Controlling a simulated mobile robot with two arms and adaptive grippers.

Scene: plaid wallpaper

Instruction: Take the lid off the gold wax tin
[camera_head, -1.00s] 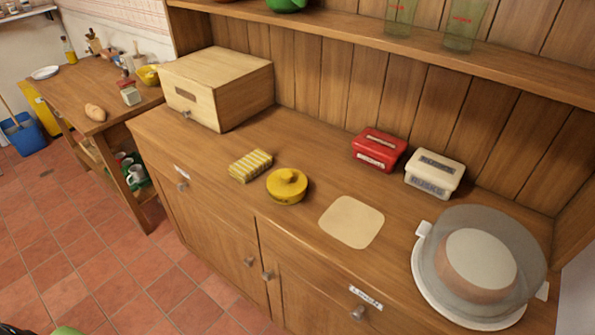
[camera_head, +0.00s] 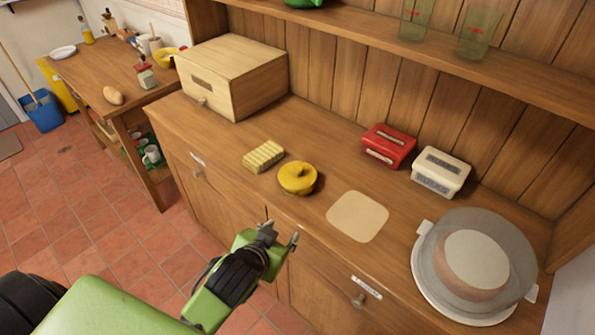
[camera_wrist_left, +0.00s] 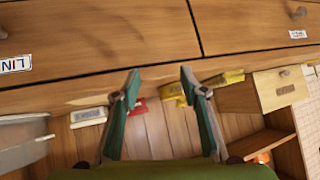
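The gold wax tin (camera_head: 297,178) is a round yellow tin with a knobbed lid on it, standing on the wooden dresser top (camera_head: 320,130). My left gripper (camera_head: 281,232) is in front of the dresser's front edge, below and apart from the tin. In the left wrist view my left gripper (camera_wrist_left: 158,75) has its two fingers spread apart with nothing between them. The dresser's drawer fronts fill the top of that view. My right gripper is in neither view.
A yellow striped packet (camera_head: 264,156) lies left of the tin. A pale square mat (camera_head: 357,216) lies to its right. Behind are a red tin (camera_head: 388,146), a cream tin (camera_head: 440,172) and a wooden box (camera_head: 232,77). A domed cake stand (camera_head: 474,264) stands at right.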

